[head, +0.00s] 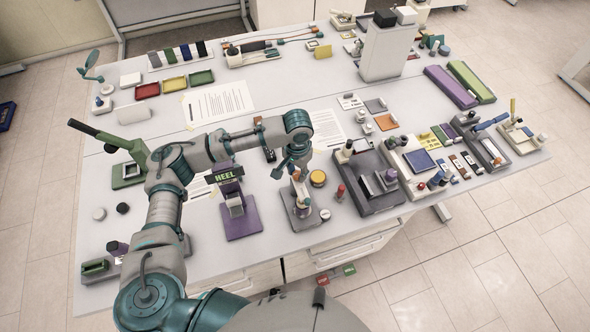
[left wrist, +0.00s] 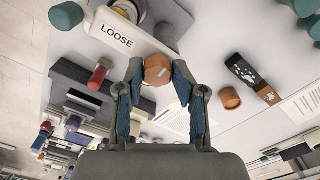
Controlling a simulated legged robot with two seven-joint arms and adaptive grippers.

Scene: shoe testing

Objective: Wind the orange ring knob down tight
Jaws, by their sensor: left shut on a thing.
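The orange ring knob (left wrist: 158,70) shows in the left wrist view as a brown-orange, faceted piece at the fingertips. My left gripper (left wrist: 158,82) is shut on it, with one blue-padded finger on each side. A pale plate reading LOOSE (left wrist: 117,36) lies just beyond the knob. In the head view my left gripper (head: 297,172) points down over a small stand with a grey base (head: 303,219) at the table's front edge. The knob is mostly hidden there by the gripper. How tight the knob is cannot be told. My right gripper is not in view.
A purple HEEL stand (head: 242,224) is left of the grey stand. An orange-yellow round piece (head: 318,178) and a red peg (head: 341,192) stand close on the right. A dark grey fixture (head: 376,204) is farther right. Paper sheets (head: 218,103) lie behind.

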